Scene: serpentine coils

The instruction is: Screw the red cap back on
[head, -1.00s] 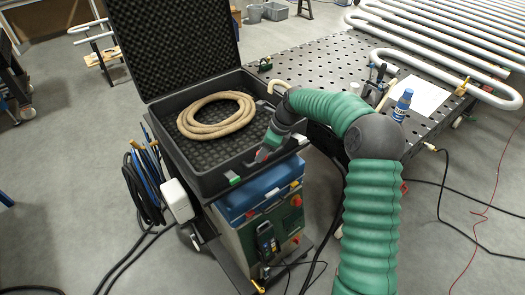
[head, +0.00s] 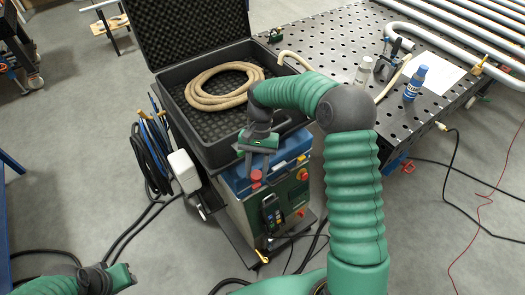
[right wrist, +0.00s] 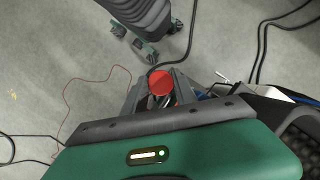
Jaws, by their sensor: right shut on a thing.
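My right gripper (head: 259,168) points down over the front of the blue-topped machine (head: 285,164), below the open case. It is shut on the red cap (head: 255,177). In the right wrist view the cap (right wrist: 161,82) shows as a round red disc between the fingertips of my right gripper (right wrist: 160,88). I cannot tell whether the cap touches a neck, because what is under it is hidden. My left gripper (head: 122,277) is at the bottom left, well away from the machine; its fingers are not clear.
The open black case (head: 185,134) with a coiled tan hose (head: 222,84) stands just behind. Cables (head: 152,150) and a white box (head: 184,171) hang on the machine's left. A perforated table (head: 335,38) with a blue bottle (head: 415,83) is at the right.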

